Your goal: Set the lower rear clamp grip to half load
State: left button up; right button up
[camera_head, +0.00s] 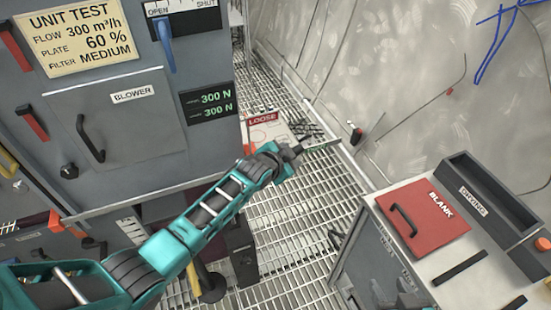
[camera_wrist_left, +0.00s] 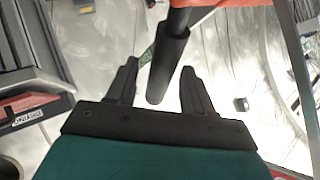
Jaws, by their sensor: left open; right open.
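My left gripper (camera_head: 316,143) is at the end of the teal arm from the left, above the floor grating. In the left wrist view its fingers (camera_wrist_left: 158,68) are apart. A dark cylindrical grip (camera_wrist_left: 168,66) on a thinner rod shows between and beyond them; I cannot tell whether they touch it or whether it is the lower rear clamp grip. The load display (camera_head: 208,102) shows 300 N on both lines.
The grey unit with its BLOWER door (camera_head: 140,125) and blue lever (camera_head: 165,45) stands left. A bench at right carries a red BLANK plate (camera_head: 425,222) and a DRYING tray (camera_head: 490,190). A LOOSE sign (camera_head: 262,118) lies beyond the arm. Grating (camera_head: 300,235) is open between.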

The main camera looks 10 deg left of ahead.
pick_arm(q)
jog(key=v, duration=1)
jog(key=shift+p, duration=0.4)
jog(key=s+a+f+n, duration=0.3)
jog(key=s+f+n, duration=0.1)
jog(key=s, duration=0.6)
jog(key=s+a+f+n+y, duration=0.1)
jog(key=s+a+f+n, duration=0.2)
jog(key=s, duration=0.7)
jog(key=shift+s+a+f+n, duration=0.2)
jog(key=shift+f+n, duration=0.2)
